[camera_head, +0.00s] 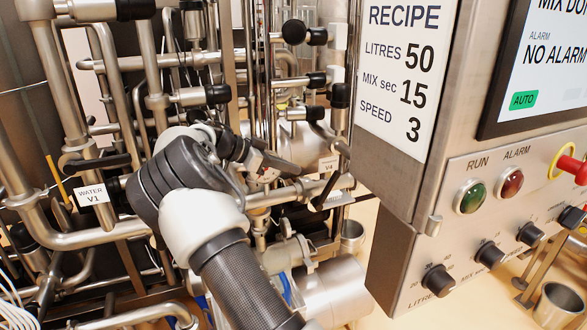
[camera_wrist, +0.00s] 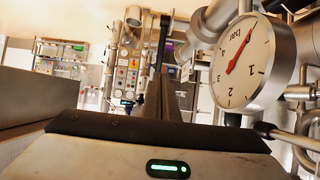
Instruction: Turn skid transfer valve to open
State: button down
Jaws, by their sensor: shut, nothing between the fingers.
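A label reading V4 (camera_head: 328,163) shows in the head view, with a black lever handle (camera_head: 325,194) slanting down just below it. No label that I can read says transfer, so I cannot tell for sure that this is the transfer valve. My gripper (camera_head: 290,168) is in front of the skid pipes, close to the V4 label and left of the lever. It is partly hidden among the pipes, and I cannot tell whether it touches the lever. In the wrist view, my gripper's fingers (camera_wrist: 170,95) are together and hold nothing.
A label reading WATER V1 (camera_head: 92,195) is at the left, among dense steel pipes. The recipe panel (camera_head: 400,70) and control box (camera_head: 480,220) stand on the right. A pressure gauge (camera_wrist: 242,62) is close to the fingers, upside down in the wrist view.

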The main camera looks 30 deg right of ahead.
aim_at(329, 181)
jog(key=p+x, duration=0.2)
jog(key=x, duration=0.9)
jog(key=shift+d+f, duration=0.1)
jog(key=shift+d, duration=0.05)
